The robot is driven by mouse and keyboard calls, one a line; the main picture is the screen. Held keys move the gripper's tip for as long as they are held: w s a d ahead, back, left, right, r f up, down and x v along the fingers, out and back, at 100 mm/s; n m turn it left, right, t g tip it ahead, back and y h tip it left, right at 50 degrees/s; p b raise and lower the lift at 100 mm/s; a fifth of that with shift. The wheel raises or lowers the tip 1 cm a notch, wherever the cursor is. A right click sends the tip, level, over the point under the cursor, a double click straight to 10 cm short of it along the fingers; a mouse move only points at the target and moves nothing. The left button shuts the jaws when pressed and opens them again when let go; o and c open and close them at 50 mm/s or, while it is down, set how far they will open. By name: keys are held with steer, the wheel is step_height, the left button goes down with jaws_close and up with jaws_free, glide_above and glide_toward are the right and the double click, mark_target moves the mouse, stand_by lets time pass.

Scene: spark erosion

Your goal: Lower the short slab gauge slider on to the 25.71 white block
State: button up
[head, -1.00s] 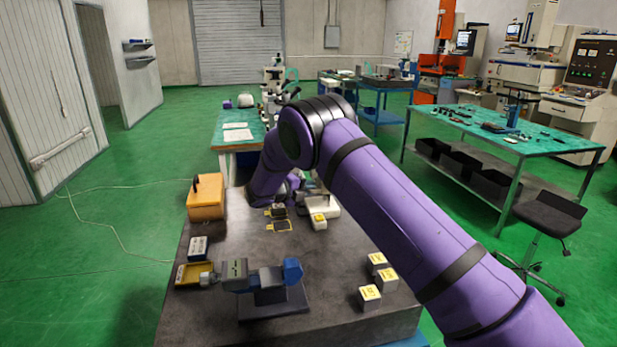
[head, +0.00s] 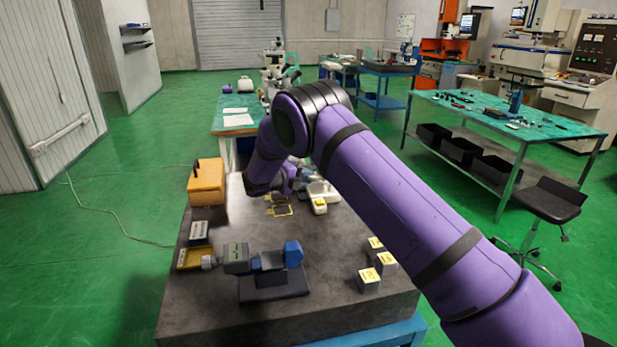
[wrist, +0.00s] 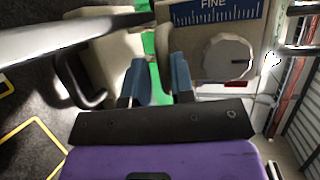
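A white block with a yellow top label (head: 319,206) stands at the front of a pale gauge base (head: 325,191) at the far side of the dark table. Its number is too small to read. The gauge is mostly hidden behind my arm, so I cannot make out the slider. In the wrist view, cream instrument parts fill the top, with a blue FINE scale (wrist: 217,12) and a pale round knob (wrist: 221,60). My gripper (wrist: 158,82) shows two blue-grey fingers apart, with a gap between them and nothing visibly clamped.
Three white blocks with yellow labels (head: 369,281) stand at the right of the dark table (head: 210,310).

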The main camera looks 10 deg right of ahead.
steer(key=v, duration=0.9)
steer(key=shift+s+a, duration=0.15)
steer(key=shift+a, duration=0.1)
steer(key=shift+r, duration=0.1)
steer(key=s+d+r+m+g+y, duration=0.2)
steer(key=s+d+r+m+y, duration=0.2)
steer(key=s+d+r+m, duration=0.7)
steer(key=s+d+r+m+g+y, duration=0.3)
steer(key=s+d+r+m, duration=0.45)
steer(key=s+r, duration=0.4)
steer(key=s+r+m+t+y, duration=0.1)
steer(key=s+m+t+y, duration=0.1)
steer(key=s+m, duration=0.8)
steer(key=s+d+r+m+t+y, duration=0.1)
steer(key=s+m+y, duration=0.4)
steer(key=s+m, duration=0.6)
steer(key=s+r+t, duration=0.1)
steer(key=s, duration=0.7)
steer(key=shift+d, duration=0.2)
